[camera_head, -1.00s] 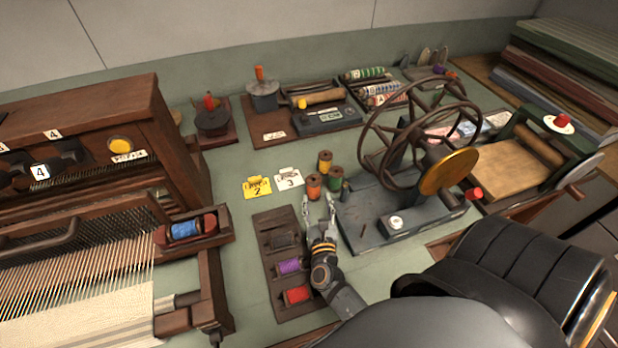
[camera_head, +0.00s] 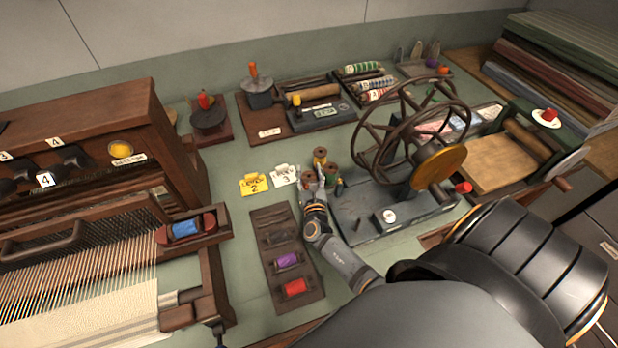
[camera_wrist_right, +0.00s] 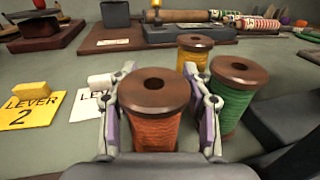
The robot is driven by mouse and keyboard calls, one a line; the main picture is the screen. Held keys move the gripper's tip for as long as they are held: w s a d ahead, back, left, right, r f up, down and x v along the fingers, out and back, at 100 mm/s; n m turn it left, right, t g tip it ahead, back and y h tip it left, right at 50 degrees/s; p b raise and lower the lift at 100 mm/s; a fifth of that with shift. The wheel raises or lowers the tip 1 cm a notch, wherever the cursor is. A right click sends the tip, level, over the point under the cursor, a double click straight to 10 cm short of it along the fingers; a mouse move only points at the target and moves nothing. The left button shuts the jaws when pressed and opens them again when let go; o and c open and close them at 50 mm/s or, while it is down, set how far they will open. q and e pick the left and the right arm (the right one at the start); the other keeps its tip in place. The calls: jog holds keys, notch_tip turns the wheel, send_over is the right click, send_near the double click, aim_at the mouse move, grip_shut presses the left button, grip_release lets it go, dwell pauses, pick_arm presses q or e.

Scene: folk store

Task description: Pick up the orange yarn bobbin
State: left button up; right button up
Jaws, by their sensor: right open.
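The orange yarn bobbin (camera_wrist_right: 152,110) stands upright on the table, with dark wooden ends. In the wrist view my right gripper (camera_wrist_right: 160,108) is open, with one finger on each side of this bobbin; I cannot tell whether the fingers touch it. In the head view the orange bobbin (camera_head: 309,179) is partly hidden by my right gripper (camera_head: 318,186). A green bobbin (camera_wrist_right: 236,97) stands close to the right finger. A yellow bobbin (camera_wrist_right: 194,51) stands behind. My left gripper is not in view.
A wooden tray (camera_head: 262,262) with purple and red bobbins lies at the front left. Yellow (camera_head: 254,184) and white (camera_head: 286,175) lever cards sit left of the bobbins. A winder with a large wheel (camera_head: 408,140) stands at the right.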

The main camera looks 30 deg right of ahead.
jog(key=shift+s, duration=0.1)
jog(key=shift+a+r, duration=0.1)
jog(key=shift+c, duration=1.4)
jog(key=c, duration=0.7)
grip_shut()
